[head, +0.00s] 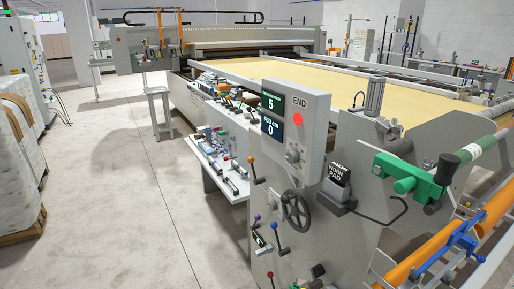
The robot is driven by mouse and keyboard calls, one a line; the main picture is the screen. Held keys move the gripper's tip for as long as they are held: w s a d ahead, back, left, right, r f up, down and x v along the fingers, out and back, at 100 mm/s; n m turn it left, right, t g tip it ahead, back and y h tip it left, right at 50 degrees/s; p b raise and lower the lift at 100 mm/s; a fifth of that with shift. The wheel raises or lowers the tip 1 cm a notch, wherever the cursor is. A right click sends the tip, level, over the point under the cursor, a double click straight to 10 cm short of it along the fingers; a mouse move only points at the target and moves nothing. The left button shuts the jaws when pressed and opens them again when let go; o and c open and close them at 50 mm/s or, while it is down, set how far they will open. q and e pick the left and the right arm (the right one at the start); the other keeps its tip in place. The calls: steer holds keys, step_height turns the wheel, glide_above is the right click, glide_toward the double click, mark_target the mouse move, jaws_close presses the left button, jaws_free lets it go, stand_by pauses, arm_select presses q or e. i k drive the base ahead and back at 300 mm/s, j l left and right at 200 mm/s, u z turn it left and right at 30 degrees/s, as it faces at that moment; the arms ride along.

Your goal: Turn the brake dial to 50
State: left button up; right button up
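A grey control box (296,135) stands upright on the machine's near end. Its upper display (272,102) reads 5 and its lower display (272,127) reads 0. A small grey dial (292,156) sits low on the face beside the displays. A dark handwheel (297,209) is on the panel below. I cannot tell from any legible label which of these is the brake dial, and no scale is readable. Neither of my grippers is in view.
A red button (298,119) marked END is above the dial. Levers with coloured knobs (251,160) stick out at the left. The floor (125,190) at left is clear.

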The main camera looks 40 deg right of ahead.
mark_target(292, 156)
steer(key=i+z, duration=0.25)
steer(key=i, duration=0.15)
steer(key=i+j+z, duration=0.2)
steer(key=i, duration=0.2)
steer(key=i+j+z, duration=0.45)
steer(key=z, duration=0.25)
steer(key=i+j+z, duration=0.3)
steer(key=z, duration=0.15)
steer(key=i+j+z, duration=0.3)
steer(key=j+z, duration=0.2)
steer(key=i+j+z, duration=0.15)
steer(key=j+z, duration=0.3)
steer(key=l, duration=0.1)
